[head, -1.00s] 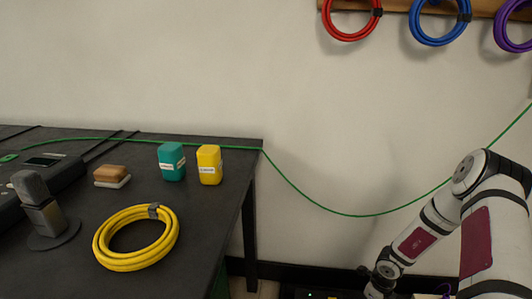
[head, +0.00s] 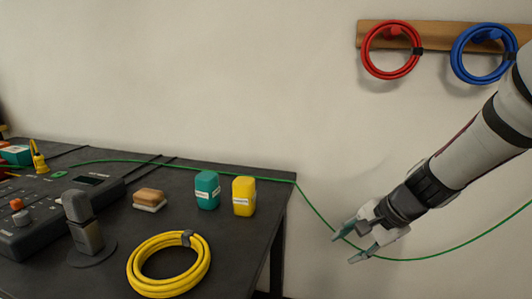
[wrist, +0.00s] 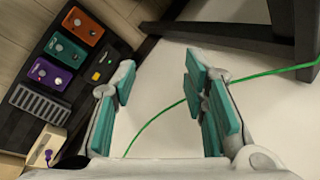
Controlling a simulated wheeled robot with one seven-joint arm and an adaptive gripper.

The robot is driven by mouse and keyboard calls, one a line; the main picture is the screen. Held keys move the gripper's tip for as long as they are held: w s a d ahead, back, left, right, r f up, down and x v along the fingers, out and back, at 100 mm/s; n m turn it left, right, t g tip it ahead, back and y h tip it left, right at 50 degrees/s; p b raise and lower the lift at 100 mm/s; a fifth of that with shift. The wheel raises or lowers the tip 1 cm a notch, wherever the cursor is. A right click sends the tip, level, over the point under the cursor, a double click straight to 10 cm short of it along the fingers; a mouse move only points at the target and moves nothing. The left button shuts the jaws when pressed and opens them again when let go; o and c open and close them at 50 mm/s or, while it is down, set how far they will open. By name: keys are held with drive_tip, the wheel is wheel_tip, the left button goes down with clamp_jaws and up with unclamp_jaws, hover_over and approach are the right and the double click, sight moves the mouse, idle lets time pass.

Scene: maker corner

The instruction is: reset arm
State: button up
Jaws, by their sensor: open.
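My gripper (head: 347,246) is open and empty in the head view. It hangs in the air right of the black table (head: 235,232), in front of the pale wall. Its teal finger pads point down and left. In the wrist view my gripper (wrist: 160,95) shows its pads wide apart with nothing between them but a green cable (wrist: 165,112) farther off. In the head view the green cable (head: 318,213) runs across the table and sags behind my gripper; I cannot tell whether they touch.
On the table are a yellow cable coil (head: 140,275), a microphone (head: 85,222), a teal box (head: 207,188), a yellow box (head: 243,197), a brush (head: 149,199) and a mixer (head: 30,225). Red (head: 369,65) and blue coils (head: 458,68) hang above. A pedalboard (wrist: 30,88) lies below.

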drive_tip(key=s+a+r+n+g, duration=0.1)
drive_tip(key=s+a+r+n, duration=0.25)
drive_tip(key=s, duration=0.55)
drive_tip(key=s+a+r+n+g, duration=0.2)
drive_tip(key=s+r+n, duration=0.2)
drive_tip(key=s, duration=0.5)
drive_tip(key=s+d+r+n+g+h, duration=0.1)
drive_tip(key=s+d+n+h, duration=0.15)
drive_tip(key=s, duration=0.55)
drive_tip(key=s+d+n+h, duration=0.2)
drive_tip(key=s+d, duration=0.1)
drive_tip(key=s, duration=0.6)
wheel_tip(320, 180, up, 37)
drive_tip(key=t+p, duration=0.3)
drive_tip(key=p, duration=3.2)
drive_tip(key=shift+t, duration=0.3)
